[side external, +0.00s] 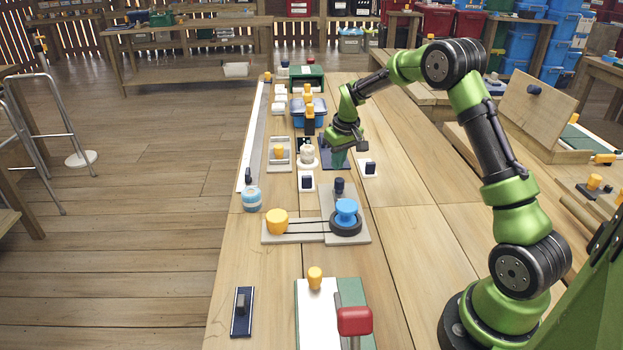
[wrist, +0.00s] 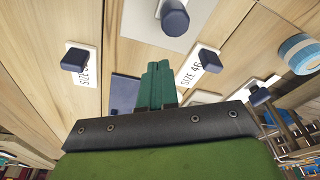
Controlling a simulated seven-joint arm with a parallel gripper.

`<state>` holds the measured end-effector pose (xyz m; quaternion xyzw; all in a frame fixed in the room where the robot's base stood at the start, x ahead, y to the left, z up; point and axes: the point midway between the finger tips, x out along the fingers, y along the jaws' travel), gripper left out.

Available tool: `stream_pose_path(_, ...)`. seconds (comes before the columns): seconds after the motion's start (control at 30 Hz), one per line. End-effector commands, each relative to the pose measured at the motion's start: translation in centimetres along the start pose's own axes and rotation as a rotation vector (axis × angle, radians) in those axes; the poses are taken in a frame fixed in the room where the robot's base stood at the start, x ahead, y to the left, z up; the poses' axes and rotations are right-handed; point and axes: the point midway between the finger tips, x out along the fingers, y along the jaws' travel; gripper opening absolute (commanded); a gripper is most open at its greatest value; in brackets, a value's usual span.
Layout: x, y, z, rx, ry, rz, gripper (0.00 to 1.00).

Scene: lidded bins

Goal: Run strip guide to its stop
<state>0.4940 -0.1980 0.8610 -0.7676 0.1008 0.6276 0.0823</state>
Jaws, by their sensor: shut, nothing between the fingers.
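A long pale strip (side external: 257,130) runs along the table's left edge in the side view. A dark upright piece (side external: 248,177) stands near its front end, by a blue and white roll (side external: 251,198); this looks like the strip guide, but no label shows. The roll is also at the right of the wrist view (wrist: 300,52), with a dark knob (wrist: 260,95) below it. My gripper (side external: 338,158) is over a dark blue pad (side external: 327,150), to the right of the strip and apart from it. Its green fingers (wrist: 154,85) are together, with nothing between them.
White size cards with dark knobs stand at either side of my gripper (side external: 306,182) (side external: 369,168). A belt-and-wheel board (side external: 295,238) lies in front. Blue bins (side external: 309,112) and small blocks crowd the far table.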

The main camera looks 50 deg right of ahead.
Motion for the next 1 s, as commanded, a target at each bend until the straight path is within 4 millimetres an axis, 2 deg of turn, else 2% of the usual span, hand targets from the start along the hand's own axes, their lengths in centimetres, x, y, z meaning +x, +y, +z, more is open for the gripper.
stream_pose_path(0.5,-3.9,0.0,-0.8,0.000,0.001,0.001,0.00)
stream_pose_path(0.93,-4.1,0.0,-0.9,0.021,0.003,0.001,0.00)
stream_pose_path(1.0,-3.2,-0.2,0.3,0.065,-0.023,-0.009,0.00)
